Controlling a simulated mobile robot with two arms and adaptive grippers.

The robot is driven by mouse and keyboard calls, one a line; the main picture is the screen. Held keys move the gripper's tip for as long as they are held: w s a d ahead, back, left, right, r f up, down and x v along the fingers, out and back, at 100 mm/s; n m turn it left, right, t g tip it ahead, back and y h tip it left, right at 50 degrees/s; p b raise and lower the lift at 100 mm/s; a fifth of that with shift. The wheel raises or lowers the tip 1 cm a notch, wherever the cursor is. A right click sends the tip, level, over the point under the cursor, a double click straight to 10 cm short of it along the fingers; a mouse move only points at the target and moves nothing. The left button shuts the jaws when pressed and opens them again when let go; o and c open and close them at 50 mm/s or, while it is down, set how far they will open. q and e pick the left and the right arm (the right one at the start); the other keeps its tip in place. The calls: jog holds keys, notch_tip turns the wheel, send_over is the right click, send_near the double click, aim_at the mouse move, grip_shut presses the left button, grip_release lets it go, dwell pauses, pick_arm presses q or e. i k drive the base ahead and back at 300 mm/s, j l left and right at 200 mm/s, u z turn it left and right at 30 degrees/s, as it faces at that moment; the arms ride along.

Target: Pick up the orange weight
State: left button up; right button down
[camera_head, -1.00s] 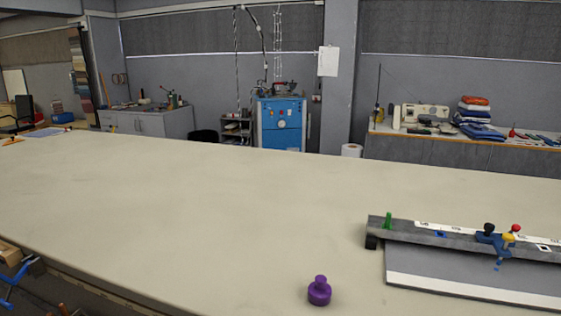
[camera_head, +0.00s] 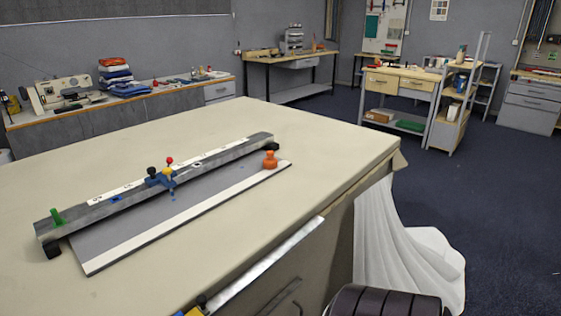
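The orange weight (camera_head: 270,160) is a small knobbed piece standing upright near the far right end of the ruler-like cutting device (camera_head: 190,206). It sits at the end of the device's grey plate, close beside the dark bar; exact contact is hard to tell. The weight is unobstructed.
The long cloth table (camera_head: 330,135) is mostly bare around the device, with its right edge near the weight. White cloth (camera_head: 400,250) hangs off that edge to the floor. A side bench with a sewing machine (camera_head: 62,92) stands behind at left.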

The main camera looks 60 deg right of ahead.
aim_at(269, 162)
jog(key=z, duration=1.9)
